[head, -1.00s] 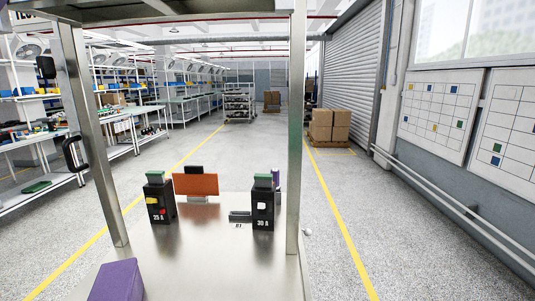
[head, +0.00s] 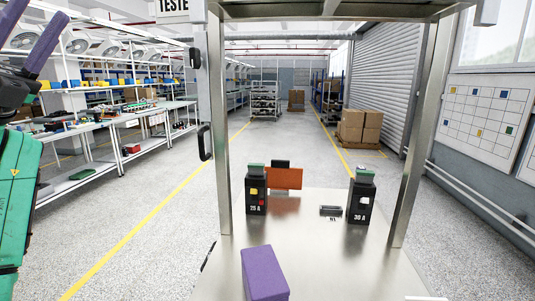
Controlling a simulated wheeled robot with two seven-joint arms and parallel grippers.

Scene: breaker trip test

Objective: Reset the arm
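My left gripper (head: 37,50) is at the upper left edge of the head view, with purple fingers pointing up; its fingers are partly cut off by the frame edge. It is well away from the metal table (head: 320,260). On the table stand a black breaker marked 25 A (head: 255,197), with a yellow and a red part on its front, and a black breaker marked 30 A (head: 360,205), with a white part. Both have green tops. My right gripper does not show.
An orange panel (head: 285,178) stands behind the 25 A breaker. A small black piece (head: 330,210) lies between the breakers. A purple block (head: 264,273) is at the near side of the table. Metal posts (head: 421,130) frame the table. Shelves line the left.

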